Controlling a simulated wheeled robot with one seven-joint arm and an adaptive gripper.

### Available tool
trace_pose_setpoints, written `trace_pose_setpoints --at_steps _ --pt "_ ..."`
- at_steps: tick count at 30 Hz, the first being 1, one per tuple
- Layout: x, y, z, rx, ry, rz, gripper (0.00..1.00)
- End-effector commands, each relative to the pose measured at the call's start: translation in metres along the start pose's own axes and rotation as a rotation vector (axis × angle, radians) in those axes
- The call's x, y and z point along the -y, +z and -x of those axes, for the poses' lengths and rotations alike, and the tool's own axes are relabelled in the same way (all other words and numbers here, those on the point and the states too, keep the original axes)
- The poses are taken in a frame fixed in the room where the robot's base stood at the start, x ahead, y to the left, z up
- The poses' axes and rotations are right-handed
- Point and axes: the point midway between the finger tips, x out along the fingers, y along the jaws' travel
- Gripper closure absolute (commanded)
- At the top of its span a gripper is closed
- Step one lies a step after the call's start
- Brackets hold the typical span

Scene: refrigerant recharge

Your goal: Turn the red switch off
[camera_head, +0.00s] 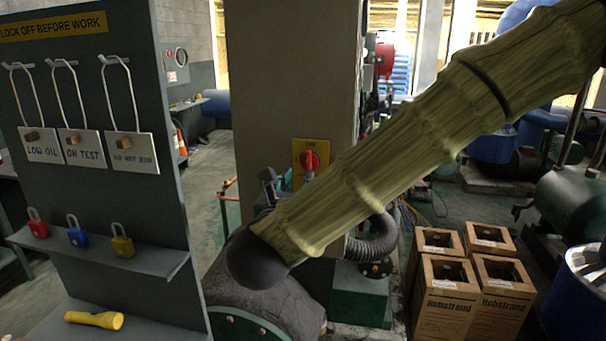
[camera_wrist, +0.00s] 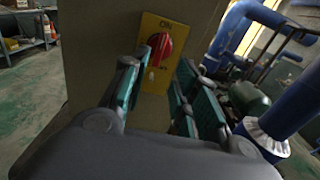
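The red switch (camera_wrist: 161,47) is a rotary knob on a yellow plate (camera_wrist: 149,82) fixed to a beige pillar (camera_wrist: 95,40). The word ON shows above the knob in the wrist view; I cannot tell the knob's exact setting. The switch also shows in the head view (camera_head: 311,160), on its yellow plate. My gripper (camera_wrist: 158,92) is open and empty, its teal-padded fingers spread to the left and right below the knob, apart from it as far as I can see. In the head view my gripper (camera_head: 285,184) is partly hidden behind my arm.
A dark lockout board (camera_head: 170,120) with hanging tags, padlocks and a yellow flashlight (camera_head: 95,320) stands at the left. Cardboard boxes (camera_head: 446,310) stand on the floor at the right. Blue pipes (camera_wrist: 225,40) and a green tank (camera_head: 575,205) are further right.

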Motion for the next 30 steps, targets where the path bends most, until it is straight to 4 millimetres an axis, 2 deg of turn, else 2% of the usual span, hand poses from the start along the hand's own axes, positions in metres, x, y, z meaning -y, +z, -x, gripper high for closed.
trace_pose_setpoints --at_steps 30 --pt "0.0 0.002 -0.088 0.0 0.001 0.004 0.71"
